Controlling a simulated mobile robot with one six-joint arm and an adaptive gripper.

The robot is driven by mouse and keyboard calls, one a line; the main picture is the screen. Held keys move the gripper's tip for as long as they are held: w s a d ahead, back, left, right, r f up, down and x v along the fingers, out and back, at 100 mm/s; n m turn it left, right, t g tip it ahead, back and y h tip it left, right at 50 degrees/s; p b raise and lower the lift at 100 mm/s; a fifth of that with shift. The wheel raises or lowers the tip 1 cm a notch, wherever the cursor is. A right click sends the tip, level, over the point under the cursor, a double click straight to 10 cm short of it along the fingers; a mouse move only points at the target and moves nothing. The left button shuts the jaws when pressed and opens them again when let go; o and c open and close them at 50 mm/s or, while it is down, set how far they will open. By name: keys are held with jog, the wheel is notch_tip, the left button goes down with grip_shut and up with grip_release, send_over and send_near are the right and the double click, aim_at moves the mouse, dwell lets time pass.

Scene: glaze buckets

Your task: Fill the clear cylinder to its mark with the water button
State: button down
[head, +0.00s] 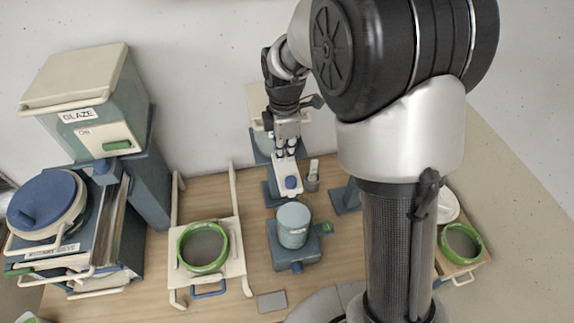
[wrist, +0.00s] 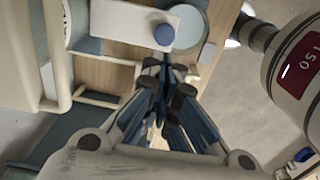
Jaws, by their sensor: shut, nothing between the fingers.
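A white dispenser arm (head: 286,172) carries a round blue button (head: 291,182) near its front end; the button also shows in the wrist view (wrist: 164,34). A pale blue, see-through-looking cylinder (head: 293,225) stands upright on a blue base in front of it, and its round top appears right of the button in the wrist view (wrist: 188,30). I cannot make out a fill mark or a water level. My gripper (head: 286,153) is shut and empty above the white arm, behind the button in the head view. Its closed fingertips (wrist: 166,72) appear apart from the button.
A small upright container (head: 312,178) stands right of the white arm. A green-rimmed bucket (head: 203,247) sits on a cream stand at left, with the glaze tank (head: 85,90) beyond. Another green-rimmed bucket (head: 460,243) is at right. A grey pad (head: 272,301) lies at the front.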

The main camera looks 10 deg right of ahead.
notch_tip(320, 180, up, 3)
jog(key=shift+d+r, duration=0.1)
dwell(0.5)
jog(key=s+d+f+m+t+b, duration=0.1)
jog(key=s+f+m+t+b, duration=0.1)
jog(key=s+f+m+b, duration=0.3)
jog(key=s+d+f+m+t+b, duration=0.2)
jog(key=s+f+m+b, duration=0.4)
jog(key=s+m+b, duration=0.7)
jog(key=s+b, duration=0.4)
jog(key=s, duration=0.3)
jog(key=shift+d, duration=0.1)
